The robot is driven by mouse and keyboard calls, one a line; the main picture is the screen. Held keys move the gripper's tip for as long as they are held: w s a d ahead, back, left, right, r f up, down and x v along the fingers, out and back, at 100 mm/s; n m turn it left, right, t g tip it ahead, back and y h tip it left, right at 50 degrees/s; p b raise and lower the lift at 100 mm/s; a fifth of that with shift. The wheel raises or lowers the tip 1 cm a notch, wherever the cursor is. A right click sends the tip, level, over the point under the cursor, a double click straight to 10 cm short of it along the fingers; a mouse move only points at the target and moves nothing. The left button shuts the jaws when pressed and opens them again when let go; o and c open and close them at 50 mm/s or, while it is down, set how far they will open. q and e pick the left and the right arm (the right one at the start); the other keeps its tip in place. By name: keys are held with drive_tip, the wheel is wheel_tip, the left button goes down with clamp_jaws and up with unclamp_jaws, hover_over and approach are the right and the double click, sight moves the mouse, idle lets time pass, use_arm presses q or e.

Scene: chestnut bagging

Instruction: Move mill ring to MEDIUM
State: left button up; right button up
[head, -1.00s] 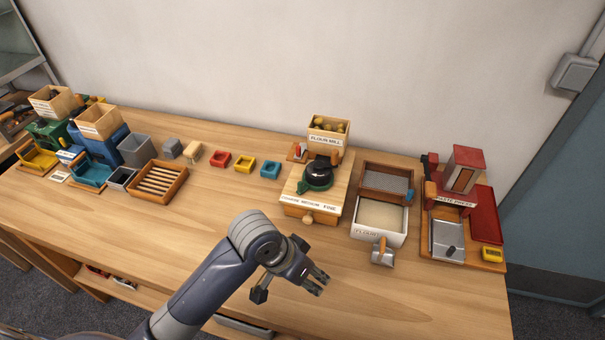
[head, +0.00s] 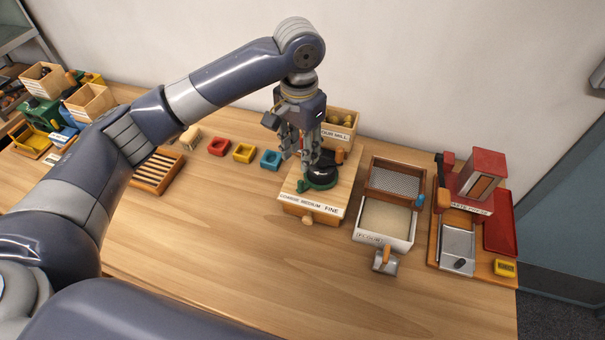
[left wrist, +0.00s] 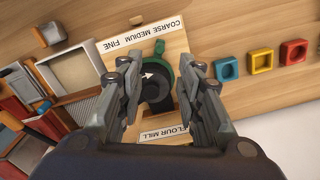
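The flour mill (head: 346,187) is a wooden box with a COARSE MEDIUM FINE label (head: 311,204) on its front edge. On top sits the green mill ring (head: 320,186) around a black centre; its small tab points toward the COARSE side of the label. My left gripper (head: 310,158) is just above the mill top, pointing down. In the left wrist view its fingers (left wrist: 163,78) are apart, one on each side of the ring (left wrist: 160,48) and black centre; I cannot tell whether they touch. My right gripper is not in view.
A wooden flour mill bin (head: 342,116) stands behind the ring. A sieve tray (head: 397,163), a FLOUR box (head: 408,243) and a red press (head: 486,172) are to the right. Red, yellow and blue square cups (head: 244,153) are to the left. The front table is clear.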

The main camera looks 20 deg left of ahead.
sight(301, 181)
use_arm(q)
wheel_tip(301, 181, down, 9)
drive_tip(key=shift+s+p, duration=0.1)
drive_tip(key=shift+p, duration=1)
drive_tip(key=shift+f, duration=0.75)
clamp_jaws()
